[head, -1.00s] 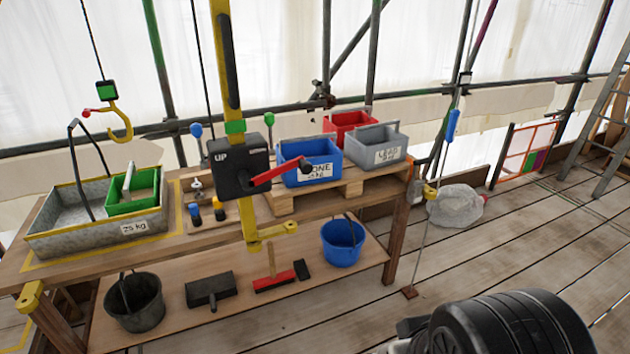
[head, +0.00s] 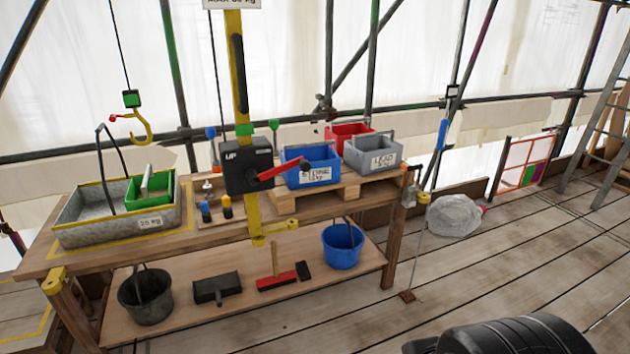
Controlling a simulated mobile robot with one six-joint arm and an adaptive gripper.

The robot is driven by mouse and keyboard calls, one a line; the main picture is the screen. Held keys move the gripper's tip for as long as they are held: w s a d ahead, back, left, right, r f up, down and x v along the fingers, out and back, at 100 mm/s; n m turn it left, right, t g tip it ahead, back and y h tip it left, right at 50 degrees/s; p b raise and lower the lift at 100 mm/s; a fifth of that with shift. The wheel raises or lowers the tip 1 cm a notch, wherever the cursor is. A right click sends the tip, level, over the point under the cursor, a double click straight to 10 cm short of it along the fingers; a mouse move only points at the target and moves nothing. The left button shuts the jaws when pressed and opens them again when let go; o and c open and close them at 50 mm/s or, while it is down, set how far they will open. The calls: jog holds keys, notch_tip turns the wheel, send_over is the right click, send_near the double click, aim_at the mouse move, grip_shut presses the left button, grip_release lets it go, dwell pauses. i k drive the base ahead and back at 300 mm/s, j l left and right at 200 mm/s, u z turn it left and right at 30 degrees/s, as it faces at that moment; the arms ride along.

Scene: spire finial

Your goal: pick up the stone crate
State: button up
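The stone crate (head: 309,171) is a blue open box with a white label reading "STONE". It stands upright on a wooden pallet (head: 330,190) on top of the workbench, left of a grey crate labelled "LEAD" (head: 372,157). A red crate (head: 346,132) stands behind them. The yellow post and its red lever are just left of the stone crate. My gripper is not in view; a black rounded part of my arm shows at the bottom right.
A metal tray (head: 75,232) marked 25 kg holds a green crate (head: 161,187) under a yellow hook (head: 140,127). The yellow post carries a black lever box (head: 247,165). Buckets and tools sit on the lower shelf. A wrapped bundle (head: 454,215) lies right; the plank floor in front is mostly clear.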

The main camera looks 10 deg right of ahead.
aim_at(310, 161)
jog(key=i+l, duration=0.15)
jog(key=i, duration=0.3)
jog(key=i+l, duration=0.15)
jog(key=i, duration=0.3)
jog(key=i+l, duration=0.15)
jog(key=i, duration=0.35)
jog(key=i+l+u, duration=0.2)
jog(key=i, duration=0.4)
jog(key=i+l+u, duration=0.2)
jog(key=i+l, duration=0.25)
jog(key=i+l+u, duration=0.15)
jog(key=i+l, duration=0.3)
jog(key=i, duration=0.2)
